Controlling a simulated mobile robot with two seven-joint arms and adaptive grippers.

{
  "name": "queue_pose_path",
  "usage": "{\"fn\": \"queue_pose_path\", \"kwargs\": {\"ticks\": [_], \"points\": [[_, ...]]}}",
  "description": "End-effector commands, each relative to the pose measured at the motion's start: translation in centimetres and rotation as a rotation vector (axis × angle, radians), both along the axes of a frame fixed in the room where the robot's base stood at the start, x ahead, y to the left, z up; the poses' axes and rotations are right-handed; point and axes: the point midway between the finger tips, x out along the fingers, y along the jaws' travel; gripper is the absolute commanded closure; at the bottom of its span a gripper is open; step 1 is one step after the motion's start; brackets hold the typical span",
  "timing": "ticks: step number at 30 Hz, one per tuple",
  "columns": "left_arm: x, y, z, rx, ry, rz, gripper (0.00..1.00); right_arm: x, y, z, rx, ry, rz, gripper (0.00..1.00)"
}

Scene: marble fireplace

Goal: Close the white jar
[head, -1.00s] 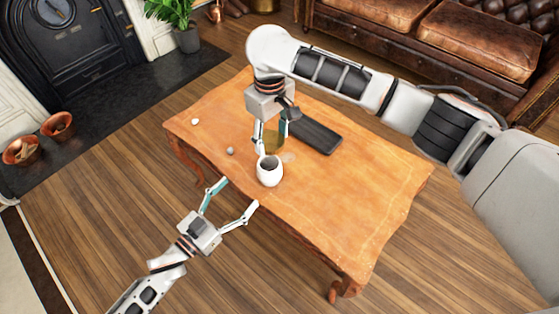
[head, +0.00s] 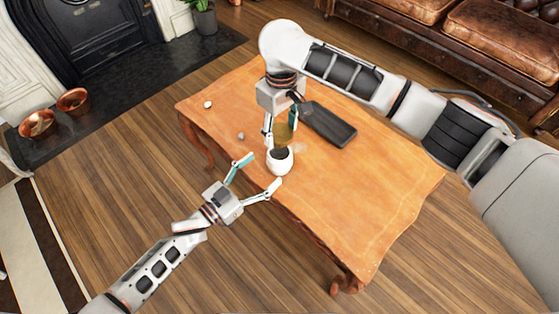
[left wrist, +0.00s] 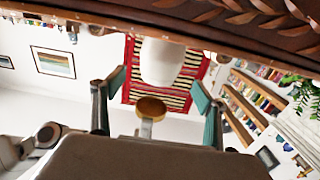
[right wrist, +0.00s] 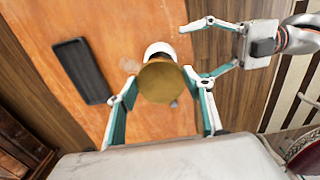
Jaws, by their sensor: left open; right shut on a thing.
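The white jar (head: 281,164) stands upright near the table's front edge, its dark opening uncovered. It shows in the left wrist view (left wrist: 162,62) between and beyond the fingers, and partly in the right wrist view (right wrist: 158,49). My left gripper (head: 264,171) is open at the table edge, its fingertips close to the jar; I cannot tell whether they touch. My right gripper (head: 280,132) points down just behind the jar, shut on a round brownish-gold lid (right wrist: 162,82). The lid hides part of the jar in the right wrist view.
A black slab-like object (head: 328,124) lies behind and right of the jar on the wooden table (head: 365,195). A small grey object (head: 241,136) and a small white one (head: 208,105) lie to the left. The table's right part is clear.

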Motion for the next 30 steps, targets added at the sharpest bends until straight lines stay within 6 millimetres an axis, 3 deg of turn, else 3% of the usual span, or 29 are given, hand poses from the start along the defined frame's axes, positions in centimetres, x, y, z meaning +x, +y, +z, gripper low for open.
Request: {"fn": "queue_pose_path", "kwargs": {"ticks": [12, 27, 30], "points": [[4.6, -4.6, 0.0, -0.001, 0.001, 0.001, 0.27, 0.0, 0.0, 0.0, 0.0, 0.0, 0.0, 0.64], [5.4, -5.4, 0.0, 0.001, 0.001, 0.0, 0.27, 0.0, 0.0, 0.0, 0.0, 0.0, 0.0, 0.64], [5.4, -5.4, 0.0, 0.001, 0.001, 0.0, 0.53, 0.0, 0.0, 0.0, 0.0, 0.0, 0.0, 0.64]]}}
